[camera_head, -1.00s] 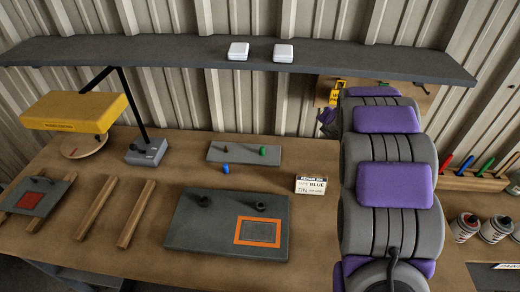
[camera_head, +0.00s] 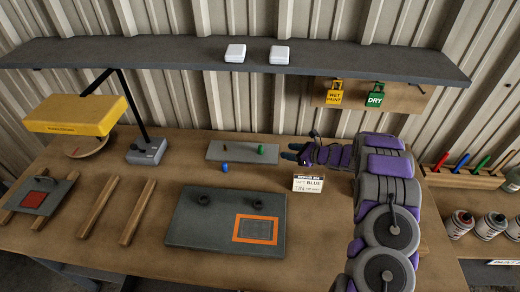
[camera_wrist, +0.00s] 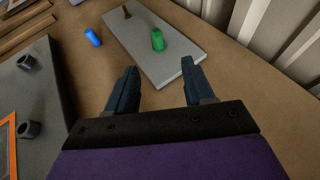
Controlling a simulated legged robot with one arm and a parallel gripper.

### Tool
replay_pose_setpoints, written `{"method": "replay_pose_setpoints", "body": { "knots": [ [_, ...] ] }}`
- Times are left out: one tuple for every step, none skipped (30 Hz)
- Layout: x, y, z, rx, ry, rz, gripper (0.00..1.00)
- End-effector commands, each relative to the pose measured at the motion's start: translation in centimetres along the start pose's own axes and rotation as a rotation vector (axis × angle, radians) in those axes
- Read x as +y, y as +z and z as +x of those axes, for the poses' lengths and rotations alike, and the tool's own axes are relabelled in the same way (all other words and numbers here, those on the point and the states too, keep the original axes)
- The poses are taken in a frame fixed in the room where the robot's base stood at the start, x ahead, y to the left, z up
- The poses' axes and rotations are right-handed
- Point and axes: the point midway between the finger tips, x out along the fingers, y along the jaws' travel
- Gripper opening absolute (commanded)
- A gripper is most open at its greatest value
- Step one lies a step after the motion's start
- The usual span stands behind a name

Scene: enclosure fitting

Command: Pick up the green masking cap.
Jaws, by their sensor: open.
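The green masking cap (camera_head: 261,149) stands on a small grey plate (camera_head: 232,153) at the back of the bench, towards that plate's right end. It also shows in the wrist view (camera_wrist: 158,39), beyond my fingers and roughly in line with the gap between them. My gripper (camera_head: 288,151) is just to the right of the grey plate in the head view. In the wrist view my gripper (camera_wrist: 155,85) has its two dark fingers spread wide with nothing between them. The cap is apart from the fingers.
A blue cap (camera_head: 225,168) lies on the bench in front of the plate. A small brown peg (camera_wrist: 127,12) stands on the plate left of the green cap. A large grey panel (camera_head: 183,230), a label card (camera_head: 308,184) and a lamp base (camera_head: 146,151) are nearby.

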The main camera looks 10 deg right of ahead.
Motion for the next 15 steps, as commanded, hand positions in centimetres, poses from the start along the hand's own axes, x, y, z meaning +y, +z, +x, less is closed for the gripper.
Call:
{"method": "replay_pose_setpoints", "body": {
  "knots": [
    [0.1,-0.1,1.2,0.001,0.003,0.001,0.53],
    [0.1,-0.1,1.8,0.001,0.003,0.0,0.53],
    [0.1,-0.1,2.6,0.001,0.002,-0.001,0.53],
    [0.1,-0.1,3.2,0.001,0.003,-0.002,0.53],
    [0.1,-0.1,3.8,0.001,0.002,-0.002,0.53],
    [0.1,0.0,4.6,0.001,0.002,-0.002,0.53],
    [0.2,0.0,5.2,0.001,0.003,-0.002,0.53],
    [0.3,0.0,5.8,0.001,0.002,-0.001,0.53],
    [0.3,0.0,6.7,0.001,0.002,0.0,0.53],
    [0.3,0.0,7.3,0.002,0.002,-0.001,0.53],
    [0.3,0.0,7.8,0.002,0.0,-0.002,0.53],
    [0.3,0.0,8.5,0.003,-0.001,-0.002,0.53],
    [0.3,0.0,9.0,0.003,-0.001,-0.001,0.53],
    [0.2,0.0,9.4,0.003,-0.002,-0.001,0.53],
    [0.1,0.0,9.8,0.003,-0.002,-0.001,0.53]
  ]
}}
